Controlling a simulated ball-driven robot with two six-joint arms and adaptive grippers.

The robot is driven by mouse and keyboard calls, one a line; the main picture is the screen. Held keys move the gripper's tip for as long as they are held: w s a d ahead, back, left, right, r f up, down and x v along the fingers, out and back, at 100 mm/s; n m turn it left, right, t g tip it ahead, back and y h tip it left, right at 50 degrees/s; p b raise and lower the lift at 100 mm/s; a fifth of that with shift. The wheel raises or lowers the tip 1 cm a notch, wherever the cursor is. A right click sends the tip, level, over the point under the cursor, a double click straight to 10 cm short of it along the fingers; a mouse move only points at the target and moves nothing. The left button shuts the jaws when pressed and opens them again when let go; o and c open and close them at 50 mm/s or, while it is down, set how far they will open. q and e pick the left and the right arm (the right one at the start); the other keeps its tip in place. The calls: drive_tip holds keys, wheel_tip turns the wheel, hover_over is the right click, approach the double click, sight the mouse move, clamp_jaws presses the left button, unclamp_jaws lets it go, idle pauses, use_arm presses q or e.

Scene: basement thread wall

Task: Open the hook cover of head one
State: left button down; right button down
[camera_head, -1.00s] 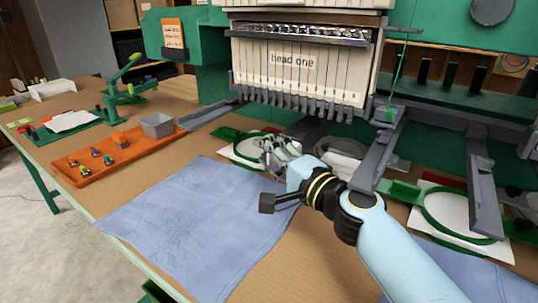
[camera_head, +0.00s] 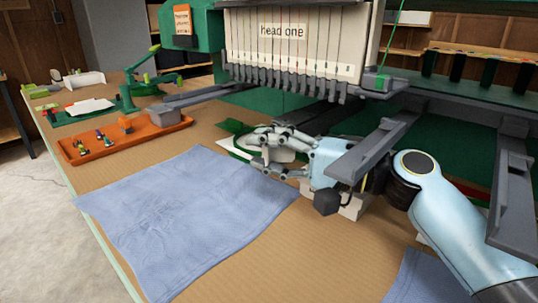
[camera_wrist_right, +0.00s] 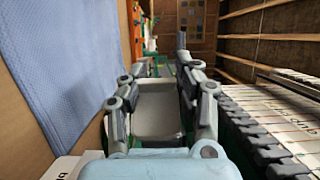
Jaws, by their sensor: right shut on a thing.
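The embroidery head labelled "head one" (camera_head: 283,31) stands at the back, with a row of needles under it. My right gripper (camera_head: 264,150) is below and in front of these needles, pointing left, low over the table. In the right wrist view its fingers (camera_wrist_right: 160,78) sit on both sides of a pale grey, round-cornered plate (camera_wrist_right: 157,112), which looks like the hook cover. The gripper is shut on it. The fingers and a grey arm of the machine hide most of the cover in the head view. My left gripper is not in view.
A grey machine arm (camera_head: 375,148) crosses in front of my right wrist. A white block (camera_head: 352,207) stands under the wrist. A blue cloth (camera_head: 185,215) lies to the left. An orange tray (camera_head: 85,157) with small parts and a grey bin (camera_head: 162,116) lie further left.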

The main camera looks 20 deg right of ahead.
drive_tip(key=shift+s+d+f+g, duration=0.15)
drive_tip(key=shift+s+f+g, duration=0.15)
drive_tip(key=shift+f+g, duration=0.3)
drive_tip(key=shift+n, duration=0.3)
drive_tip(key=c, duration=1.1)
unclamp_jaws()
drive_tip(key=shift+c, duration=0.2)
drive_tip(key=shift+o, duration=0.5)
drive_tip(key=shift+r+y, duration=0.15)
drive_tip(key=shift+y, duration=0.15)
drive_tip(key=shift+w+r, duration=0.15)
drive_tip(key=shift+r, duration=0.05)
